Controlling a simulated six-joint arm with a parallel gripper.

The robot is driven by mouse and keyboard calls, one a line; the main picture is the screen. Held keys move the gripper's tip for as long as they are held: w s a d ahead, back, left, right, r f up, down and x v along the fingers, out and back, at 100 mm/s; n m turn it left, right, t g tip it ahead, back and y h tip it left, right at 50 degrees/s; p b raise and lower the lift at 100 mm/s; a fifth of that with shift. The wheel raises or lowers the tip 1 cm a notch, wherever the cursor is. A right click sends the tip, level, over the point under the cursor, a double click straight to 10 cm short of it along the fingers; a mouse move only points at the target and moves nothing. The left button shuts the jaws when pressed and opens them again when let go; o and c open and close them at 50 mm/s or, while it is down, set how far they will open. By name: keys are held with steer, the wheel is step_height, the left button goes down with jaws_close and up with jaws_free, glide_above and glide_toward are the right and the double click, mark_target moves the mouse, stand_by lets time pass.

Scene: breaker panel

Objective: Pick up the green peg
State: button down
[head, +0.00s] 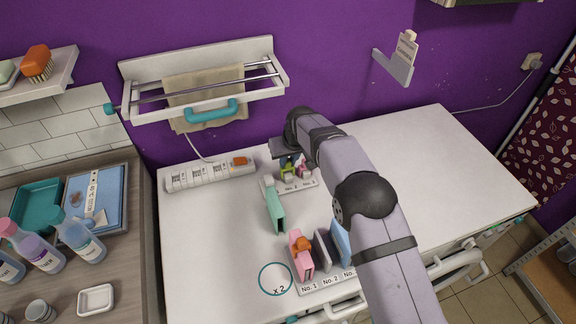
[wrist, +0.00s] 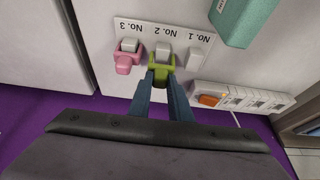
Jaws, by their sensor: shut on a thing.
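The lime-green peg (wrist: 161,72) is at the No. 2 place of a white labelled plate (wrist: 198,36), against a grey block there. My gripper (wrist: 165,80) points at it from the near side in the wrist view, with its blue-grey fingers shut on it. The peg (head: 287,171) also shows small in the head view, just below my gripper (head: 288,161) and partly hidden by it. I cannot tell whether it is clear of the plate.
A pink peg (wrist: 127,62) sits close by at No. 3; the grey block (wrist: 196,60) at No. 1 is bare. A teal block (head: 274,210) stands on the white tabletop (head: 205,240). A switch strip (head: 210,175) lies left. Pink and blue items stand in front.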

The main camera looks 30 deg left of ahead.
step_height(320, 180, up, 8)
steer(key=shift+r+b, duration=0.1)
steer(key=shift+b, duration=0.9)
steer(key=c, duration=2.3)
jaws_free()
jaws_close()
step_height(320, 180, up, 6)
steer(key=p, duration=0.6)
glide_above(288, 162)
